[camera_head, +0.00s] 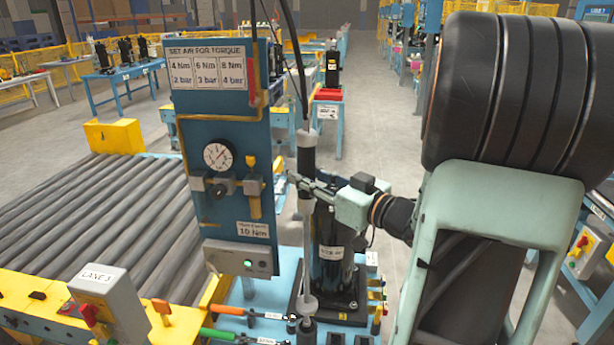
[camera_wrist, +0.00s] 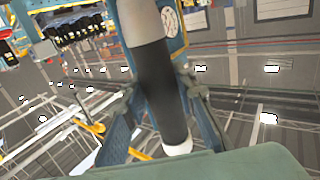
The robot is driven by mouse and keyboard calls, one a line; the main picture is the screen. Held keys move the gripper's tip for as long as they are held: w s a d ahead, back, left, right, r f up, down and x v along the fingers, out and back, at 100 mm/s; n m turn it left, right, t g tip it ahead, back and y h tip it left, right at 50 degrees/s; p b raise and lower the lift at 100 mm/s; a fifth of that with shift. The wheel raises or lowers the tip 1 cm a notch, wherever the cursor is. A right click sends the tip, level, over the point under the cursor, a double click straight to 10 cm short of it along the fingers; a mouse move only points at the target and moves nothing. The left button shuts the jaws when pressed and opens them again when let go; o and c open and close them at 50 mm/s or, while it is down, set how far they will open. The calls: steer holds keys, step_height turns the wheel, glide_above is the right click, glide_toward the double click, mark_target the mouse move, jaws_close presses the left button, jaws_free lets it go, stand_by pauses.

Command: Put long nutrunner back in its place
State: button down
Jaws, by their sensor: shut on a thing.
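The long nutrunner (camera_head: 306,155) is upright in the head view, with a black body, grey collars and a long thin grey shaft (camera_head: 308,250) running down. A black cable rises from its top. In the wrist view the nutrunner (camera_wrist: 158,85) passes between the two fingers (camera_wrist: 157,98), showing grey, black and white sections. Its lower end is near a small dark holder (camera_head: 306,328) on the blue bench; I cannot tell whether they touch.
A black cylindrical unit (camera_head: 332,255) stands close behind and right of the shaft. A blue panel (camera_head: 222,130) with a gauge stands to the left. Orange-handled (camera_head: 228,309) and green-handled (camera_head: 217,333) tools lie at the front. A roller conveyor (camera_head: 95,215) fills the left.

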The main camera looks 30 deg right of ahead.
mark_target(309, 215)
steer(key=shift+f+b, duration=3.75)
steer(key=shift+f, duration=0.95)
stand_by(1.0)
steer(key=c, duration=1.6)
jaws_free()
steer(key=shift+o, duration=0.5)
steer(key=shift+f, duration=0.2)
steer(key=v, duration=1.2)
steer(key=shift+r, duration=0.2)
steer(key=shift+d, duration=0.1)
